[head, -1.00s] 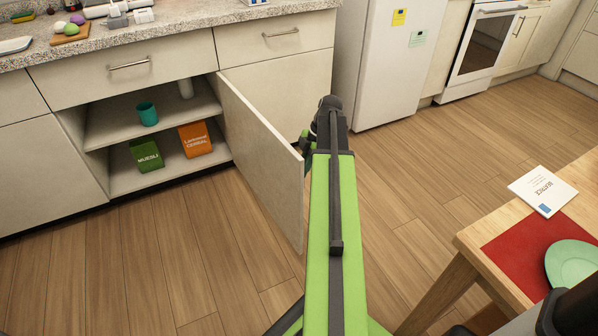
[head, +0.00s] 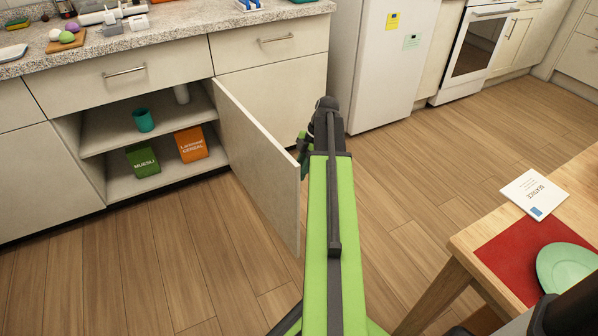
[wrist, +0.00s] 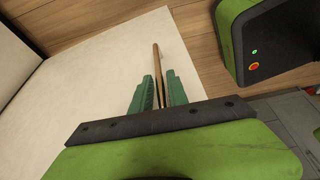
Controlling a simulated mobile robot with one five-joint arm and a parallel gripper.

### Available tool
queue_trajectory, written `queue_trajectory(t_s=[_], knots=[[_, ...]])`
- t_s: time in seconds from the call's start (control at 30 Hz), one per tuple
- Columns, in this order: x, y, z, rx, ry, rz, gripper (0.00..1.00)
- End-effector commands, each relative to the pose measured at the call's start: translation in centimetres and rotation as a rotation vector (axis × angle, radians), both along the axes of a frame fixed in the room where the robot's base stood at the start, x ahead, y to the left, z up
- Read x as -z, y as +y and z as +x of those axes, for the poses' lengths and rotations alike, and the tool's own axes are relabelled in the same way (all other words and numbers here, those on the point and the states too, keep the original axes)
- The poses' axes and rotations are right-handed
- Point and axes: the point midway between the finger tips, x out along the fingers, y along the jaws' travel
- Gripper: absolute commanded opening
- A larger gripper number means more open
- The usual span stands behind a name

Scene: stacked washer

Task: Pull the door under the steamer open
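The cream cabinet door (head: 258,165) below the counter stands wide open, swung out from its hinge side at the right of the opening. In the wrist view, the door's pale face (wrist: 75,85) fills the left, with a thin brownish handle bar (wrist: 156,60) near its edge. My gripper (head: 304,148) is at the door's free edge. In the wrist view, the green fingers of my gripper (wrist: 160,88) stand close on both sides of the handle and look shut on it. I cannot clearly pick out the steamer among the counter items.
The open cabinet holds a teal cup (head: 143,120), a green muesli box (head: 142,160) and an orange cereal box (head: 190,144). A white fridge (head: 375,70) stands behind the door. A wooden table (head: 465,238) with a red mat is at the right. Floor (head: 130,260) in front is clear.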

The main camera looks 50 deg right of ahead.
Motion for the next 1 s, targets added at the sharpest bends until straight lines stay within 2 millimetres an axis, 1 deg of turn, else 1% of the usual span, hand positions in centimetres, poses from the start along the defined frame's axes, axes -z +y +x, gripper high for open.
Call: queue_trajectory(t_s=[0.03, 0.5, 0.6, 0.73, 1.0], knots=[[-1.7, -0.4, -0.1, 0.001, 0.000, 0.000, 0.20], [-12.2, -4.4, -1.4, 0.000, 0.000, 0.000, 0.20], [-13.9, -5.1, -1.6, 0.000, 0.001, 0.000, 0.20], [-14.6, -5.5, -1.8, -0.001, 0.001, 0.000, 0.20], [-14.4, -5.6, -1.9, -0.001, 0.001, 0.000, 0.20]])
